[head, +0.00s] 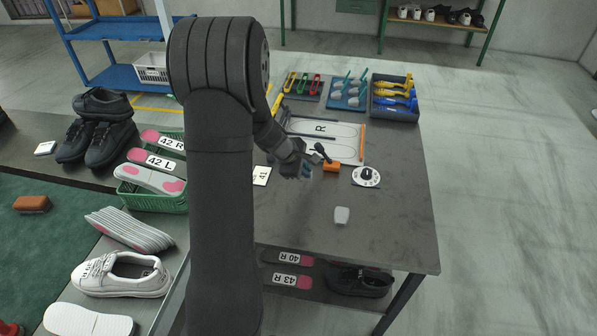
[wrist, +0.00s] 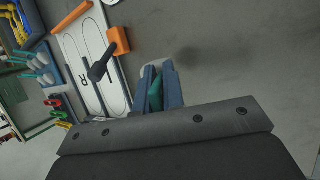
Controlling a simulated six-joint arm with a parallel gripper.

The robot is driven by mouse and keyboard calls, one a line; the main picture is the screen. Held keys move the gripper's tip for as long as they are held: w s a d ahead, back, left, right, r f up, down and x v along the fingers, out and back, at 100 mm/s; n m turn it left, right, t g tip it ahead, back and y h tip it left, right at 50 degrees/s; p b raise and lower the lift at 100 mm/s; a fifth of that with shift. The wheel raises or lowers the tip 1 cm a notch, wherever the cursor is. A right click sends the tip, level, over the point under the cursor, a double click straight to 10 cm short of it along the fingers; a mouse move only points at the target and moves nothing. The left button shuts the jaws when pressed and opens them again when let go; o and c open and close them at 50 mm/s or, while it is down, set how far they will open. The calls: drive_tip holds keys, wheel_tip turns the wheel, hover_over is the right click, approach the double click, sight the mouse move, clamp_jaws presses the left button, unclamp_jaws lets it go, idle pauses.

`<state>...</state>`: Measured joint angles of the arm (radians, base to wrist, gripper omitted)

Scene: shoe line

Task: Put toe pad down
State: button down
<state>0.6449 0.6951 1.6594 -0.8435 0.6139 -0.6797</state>
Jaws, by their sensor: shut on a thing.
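My gripper (wrist: 162,88) is shut on a toe pad (wrist: 169,72). In the wrist view, a teal part sits between the blue fingers and a pale grey end shows just beyond them. In the head view, my gripper (head: 307,171) hangs over the dark table (head: 395,225), left of an orange block (head: 331,166); the held pad is hard to make out there. A soft shadow lies on the table beside the fingers in the wrist view. A blue tray (head: 334,105) at the back holds several teal-handled pieces with grey ends.
A white board (head: 345,128) marked R lies behind the orange block. A white dial (head: 366,176) is right of the block. A dark tray (head: 393,113) holds yellow and blue tools. The front right is clear.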

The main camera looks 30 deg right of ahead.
drive_tip(key=shift+w+a+f, duration=0.3)
drive_tip(key=shift+w+f, duration=0.55)
drive_tip(key=shift+f, duration=0.35)
drive_tip(key=shift+w+a+f, duration=0.3)
drive_tip(key=shift+w+f, duration=0.5)
drive_tip(key=shift+f, duration=0.4)
drive_tip(key=shift+w+a+f, duration=0.3)
drive_tip(key=shift+w+f, duration=0.55)
drive_tip(key=shift+f, duration=0.35)
drive_tip(key=c, duration=1.5)
unclamp_jaws()
drive_tip(key=shift+f, duration=0.1)
drive_tip(key=shift+c, duration=0.2)
drive_tip(key=v, duration=1.2)
drive_tip(key=shift+d, duration=0.1)
